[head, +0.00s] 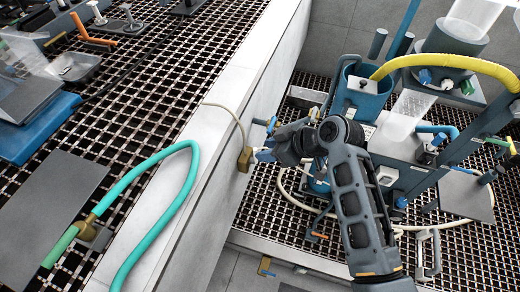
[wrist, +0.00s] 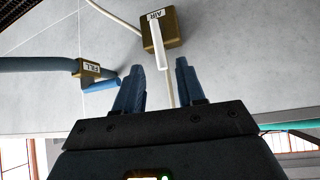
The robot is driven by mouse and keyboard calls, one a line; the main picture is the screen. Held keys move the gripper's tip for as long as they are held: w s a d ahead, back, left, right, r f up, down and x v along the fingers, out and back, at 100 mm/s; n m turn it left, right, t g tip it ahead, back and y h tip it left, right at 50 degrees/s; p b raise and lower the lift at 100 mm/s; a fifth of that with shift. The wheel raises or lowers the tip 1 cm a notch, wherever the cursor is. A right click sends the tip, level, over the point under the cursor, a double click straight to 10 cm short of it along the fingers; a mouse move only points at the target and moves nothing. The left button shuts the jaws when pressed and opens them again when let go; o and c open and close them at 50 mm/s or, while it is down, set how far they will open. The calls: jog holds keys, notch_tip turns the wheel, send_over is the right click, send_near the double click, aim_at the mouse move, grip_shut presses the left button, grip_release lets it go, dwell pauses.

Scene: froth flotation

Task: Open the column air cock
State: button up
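The air cock, a brass block labelled AIR (wrist: 161,30), sits on the grey wall at the top of the wrist view. Its white lever (wrist: 158,43) points down the picture toward my gripper. My gripper (wrist: 158,68) is open, its two blue fingers apart, with the lever's end between the fingertips in the picture; I see no contact. In the head view my gripper (head: 262,155) is at the wall beside a brass block (head: 244,160) with a pale hose. The lever is not distinct there.
A second brass cock (wrist: 88,70) with a blue lever (wrist: 102,82) and a thick hose is left of my gripper in the wrist view. A teal hose (head: 165,205) lies on the wall's ledge. Blue column equipment (head: 365,90) stands right of my arm.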

jog(key=shift+v, duration=2)
jog(key=s+d+f+m+t+h, duration=0.35)
jog(key=s+d, duration=0.25)
jog(key=s, duration=0.4)
jog(key=s+d+f+m+t+h, duration=0.2)
jog(key=s+d+f+m, duration=0.15)
jog(key=s+d, duration=0.45)
jog(key=s+d+r+m+t+h, duration=0.1)
jog(key=s+r+m+t, duration=0.3)
jog(key=s+r, duration=1.6)
jog(key=shift+s+d+m+t+h, duration=0.45)
jog(key=shift+s+h, duration=0.2)
jog(key=shift+s, duration=0.4)
jog(key=shift+a, duration=0.3)
